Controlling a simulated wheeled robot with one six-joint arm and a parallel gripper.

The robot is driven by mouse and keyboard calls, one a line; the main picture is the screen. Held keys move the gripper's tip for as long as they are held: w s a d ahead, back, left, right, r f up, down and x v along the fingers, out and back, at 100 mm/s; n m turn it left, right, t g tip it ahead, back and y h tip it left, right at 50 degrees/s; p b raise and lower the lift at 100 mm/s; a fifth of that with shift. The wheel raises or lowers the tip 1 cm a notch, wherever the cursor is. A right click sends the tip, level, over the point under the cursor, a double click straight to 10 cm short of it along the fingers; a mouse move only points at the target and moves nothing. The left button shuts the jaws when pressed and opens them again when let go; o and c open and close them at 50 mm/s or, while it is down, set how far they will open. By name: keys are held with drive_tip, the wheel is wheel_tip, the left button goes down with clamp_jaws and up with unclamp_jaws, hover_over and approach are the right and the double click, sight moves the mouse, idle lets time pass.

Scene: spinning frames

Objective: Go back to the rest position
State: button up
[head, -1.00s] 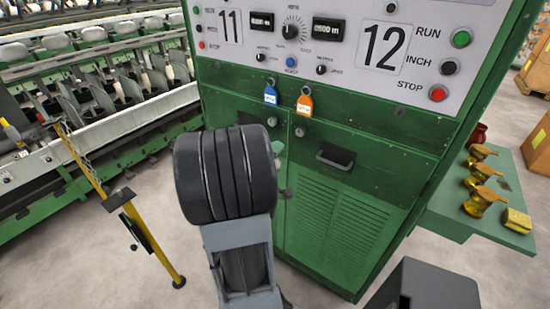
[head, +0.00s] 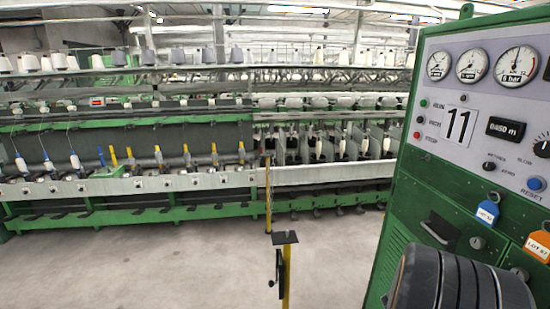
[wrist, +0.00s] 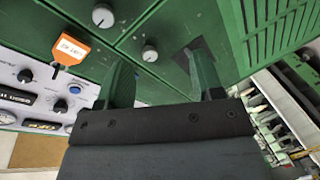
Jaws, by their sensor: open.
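My gripper (wrist: 163,72) shows in the wrist view with its two fingers spread apart and nothing between them. It faces the front of the green control cabinet (wrist: 185,25), whose knobs and orange tag (wrist: 72,52) appear upside down there. Whether the fingers touch the cabinet cannot be told. In the head view the gripper is hidden; only my dark arm link shows at the lower right, in front of the cabinet (head: 425,180).
A long spinning frame (head: 150,185) with bobbins runs across the back in the head view. A yellow post stand (head: 285,260) with a dark top stands on the floor left of the cabinet. The grey floor (head: 140,270) at front left is clear.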

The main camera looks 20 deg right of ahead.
drive_tip(key=w+a+f+m+t+y, duration=0.1)
drive_tip(key=w+a+f+t+y, duration=0.3)
drive_tip(key=w+y, duration=0.15)
drive_tip(key=w+a+t+y, duration=0.1)
drive_tip(key=w+a+y, duration=0.25)
drive_tip(key=a, duration=0.35)
drive_tip(key=w+a+t+y, duration=0.1)
drive_tip(key=w+a+y, duration=0.25)
drive_tip(key=a, duration=0.35)
drive_tip(key=s+a+r+n+y, duration=0.1)
drive_tip(key=s+a+r+n, duration=0.1)
drive_tip(key=a, duration=0.8)
drive_tip(key=s+a+r+n+g+y, duration=0.1)
drive_tip(key=s+a+r+n+y, duration=0.1)
drive_tip(key=a+r, duration=0.4)
drive_tip(key=s+a+n, duration=0.1)
drive_tip(key=a+n, duration=0.1)
drive_tip(key=a, duration=0.2)
drive_tip(key=shift+s+g, duration=0.3)
drive_tip(key=shift+y, duration=0.25)
